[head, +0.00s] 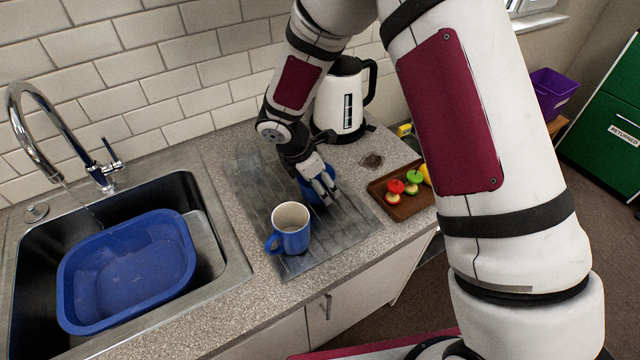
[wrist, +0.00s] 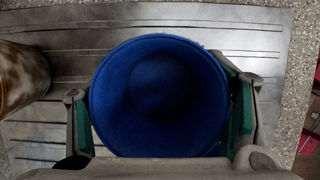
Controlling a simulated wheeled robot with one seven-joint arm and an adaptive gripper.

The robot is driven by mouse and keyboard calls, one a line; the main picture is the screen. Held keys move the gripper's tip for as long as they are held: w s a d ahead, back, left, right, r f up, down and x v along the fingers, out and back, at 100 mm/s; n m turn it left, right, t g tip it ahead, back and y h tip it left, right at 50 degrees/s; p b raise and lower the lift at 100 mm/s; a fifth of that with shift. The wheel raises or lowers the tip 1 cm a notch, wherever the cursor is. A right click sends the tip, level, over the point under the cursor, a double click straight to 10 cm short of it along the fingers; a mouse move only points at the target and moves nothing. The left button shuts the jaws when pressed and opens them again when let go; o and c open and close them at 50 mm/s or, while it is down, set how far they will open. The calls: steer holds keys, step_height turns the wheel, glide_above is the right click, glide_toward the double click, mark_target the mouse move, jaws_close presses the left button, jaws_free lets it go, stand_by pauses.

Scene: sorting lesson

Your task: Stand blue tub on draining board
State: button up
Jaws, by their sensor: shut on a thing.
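The blue tub (wrist: 158,95) is a small round open vessel, seen from above in the wrist view, and it looks empty. In the head view only part of the blue tub (head: 312,193) shows behind my fingers. My gripper (head: 324,186) is shut on it, with one finger on each side in the wrist view (wrist: 160,110). The draining board (head: 262,206) is a grey ridged metal sheet on the counter. The tub is over the board, at or close to its surface; whether its base touches is hidden.
A blue and white mug (head: 291,238) stands on the board, left of the tub. A sink with a blue basin (head: 130,268) is further left. A kettle (head: 342,100) stands behind. A brown tray (head: 400,205) with small coloured items lies to the right, near the counter's edge.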

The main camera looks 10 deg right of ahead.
steer(key=shift+f, duration=0.45)
steer(key=shift+f, duration=0.2)
steer(key=o, duration=0.8)
steer(key=shift+o, duration=0.2)
